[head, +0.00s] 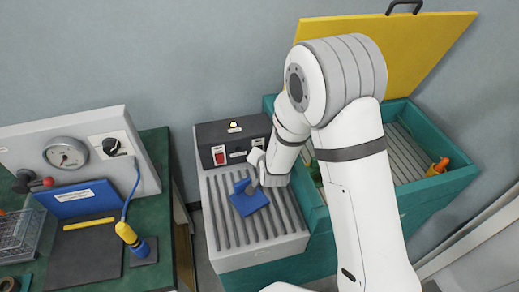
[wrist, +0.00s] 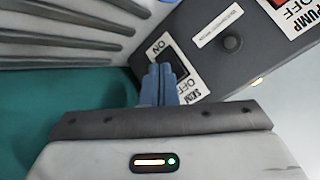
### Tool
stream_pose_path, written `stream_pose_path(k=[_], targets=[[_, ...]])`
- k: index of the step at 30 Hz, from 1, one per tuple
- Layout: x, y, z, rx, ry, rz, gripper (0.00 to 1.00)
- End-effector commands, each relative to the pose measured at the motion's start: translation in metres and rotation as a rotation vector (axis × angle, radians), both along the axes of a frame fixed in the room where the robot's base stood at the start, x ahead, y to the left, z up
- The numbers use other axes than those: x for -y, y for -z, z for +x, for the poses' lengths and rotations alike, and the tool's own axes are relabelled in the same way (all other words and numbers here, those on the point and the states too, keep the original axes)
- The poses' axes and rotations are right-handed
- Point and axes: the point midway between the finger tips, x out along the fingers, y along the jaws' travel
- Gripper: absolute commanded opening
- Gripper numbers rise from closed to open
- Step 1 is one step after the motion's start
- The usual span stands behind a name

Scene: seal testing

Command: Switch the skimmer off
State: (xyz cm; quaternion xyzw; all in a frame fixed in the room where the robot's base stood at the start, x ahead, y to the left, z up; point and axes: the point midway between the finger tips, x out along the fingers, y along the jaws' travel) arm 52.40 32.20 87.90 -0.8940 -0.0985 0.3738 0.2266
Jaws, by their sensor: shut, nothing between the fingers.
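The skimmer switch (wrist: 180,66) is a dark rocker on a white plate, with ON at one end and OFF and partly hidden "SKIM" lettering at the other. It sits on the dark control box (head: 212,133). My gripper (wrist: 162,68) is shut and empty, its blue fingertips overlapping the switch in the wrist view. Whether they touch it, and which way the rocker is tilted, I cannot tell. In the head view my gripper (head: 257,166) is in front of the box's right end and covers much of the switch area.
The red PUMP switch (head: 219,156) is on the same box, left of my gripper, and partly shows in the wrist view (wrist: 277,3). A blue object (head: 249,198) lies on the ribbed top (head: 222,225). A teal tank (head: 440,190) stands right.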

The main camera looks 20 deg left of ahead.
Motion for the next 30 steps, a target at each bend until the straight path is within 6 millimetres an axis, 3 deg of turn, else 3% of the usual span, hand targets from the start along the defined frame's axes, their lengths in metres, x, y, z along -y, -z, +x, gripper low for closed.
stream_pose_path(k=[30], targets=[[-0.0054, -0.0011, 0.0063, 0.000, -0.001, 0.001, 0.00]])
